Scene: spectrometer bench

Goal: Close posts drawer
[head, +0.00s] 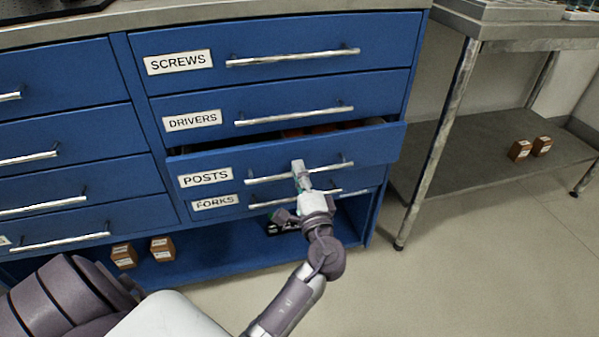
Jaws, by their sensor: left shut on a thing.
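The blue posts drawer (265,158), labelled POSTS, stands partly open. Its front juts out from the cabinet, and a dark gap with some brownish contents shows above its top edge. Its metal bar handle (332,168) runs across the front. My left gripper (299,170) is shut on the middle of this handle, with the arm reaching up from below. The fingers hide a short part of the handle. My right gripper is not in view.
The screws drawer (290,71) and drivers drawer (290,97) above are closed. The forks drawer (260,200) lies just below. Small brown boxes (123,256) sit on the low shelf. A metal table (500,150) stands at right, with open floor in front.

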